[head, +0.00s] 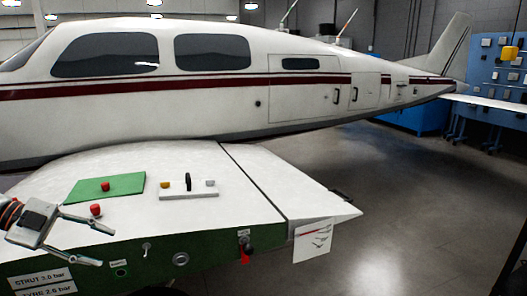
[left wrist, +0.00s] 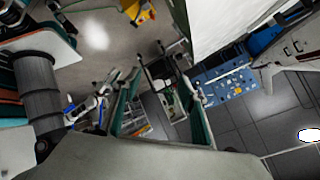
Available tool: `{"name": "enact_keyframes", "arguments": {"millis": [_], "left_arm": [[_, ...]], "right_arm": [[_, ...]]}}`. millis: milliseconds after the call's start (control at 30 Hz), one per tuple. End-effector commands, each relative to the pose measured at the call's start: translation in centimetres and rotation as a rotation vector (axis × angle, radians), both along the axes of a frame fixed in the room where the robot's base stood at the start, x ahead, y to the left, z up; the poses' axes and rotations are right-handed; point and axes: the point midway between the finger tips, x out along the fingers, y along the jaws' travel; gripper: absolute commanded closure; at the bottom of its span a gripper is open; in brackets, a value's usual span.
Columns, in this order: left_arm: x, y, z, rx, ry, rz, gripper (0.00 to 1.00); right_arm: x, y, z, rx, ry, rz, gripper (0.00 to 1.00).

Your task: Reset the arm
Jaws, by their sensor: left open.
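My left gripper (head: 105,242) is at the lower left of the head view, over the near edge of the white wing (head: 240,205). Its two fingers are spread apart with nothing between them. A red knob-like piece (head: 96,210) shows just beyond the upper finger; I cannot tell its exact distance from it. A green plate (head: 125,183) with a red piece (head: 105,186) lies on the wing. To its right is a white plate (head: 201,194) with a yellow piece (head: 165,185) and a black upright piece (head: 188,181). My right gripper is not in view.
The white aircraft body (head: 220,105) stands behind the wing. A card (head: 313,240) and a red tag (head: 246,256) hang at the wing's front edge. A blue workbench (head: 490,95) is at the far right. The floor (head: 420,210) right of the wing is clear.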

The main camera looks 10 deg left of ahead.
Motion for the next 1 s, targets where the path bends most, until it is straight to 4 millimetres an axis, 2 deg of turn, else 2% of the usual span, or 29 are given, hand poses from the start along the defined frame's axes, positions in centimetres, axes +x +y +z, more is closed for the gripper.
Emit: {"name": "enact_keyframes", "arguments": {"millis": [33,100,367,567,767,900,1000], "left_arm": [[-0.2,-0.3,-2.4,-0.06,-0.026,0.037,0.58],[-0.3,-0.6,-5.3,-0.12,-0.064,0.095,0.58],[-1.7,-2.7,-15.6,-0.296,-0.151,0.365,0.58],[-4.0,-5.4,-23.3,-0.374,-0.142,0.607,0.58],[-7.4,-9.7,-30.5,-0.408,-0.061,0.845,0.58],[-10.3,-14.0,-34.9,-0.412,0.038,0.993,0.58],[-12.4,-17.5,-37.3,-0.409,0.123,1.078,0.58]], "right_arm": [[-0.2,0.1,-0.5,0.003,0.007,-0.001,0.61],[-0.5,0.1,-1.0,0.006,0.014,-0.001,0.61],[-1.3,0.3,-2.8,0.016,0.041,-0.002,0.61],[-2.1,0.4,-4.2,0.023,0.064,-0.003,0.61],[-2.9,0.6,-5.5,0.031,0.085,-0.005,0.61],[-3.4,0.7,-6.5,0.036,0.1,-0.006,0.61],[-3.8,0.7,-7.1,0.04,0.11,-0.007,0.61]]}}
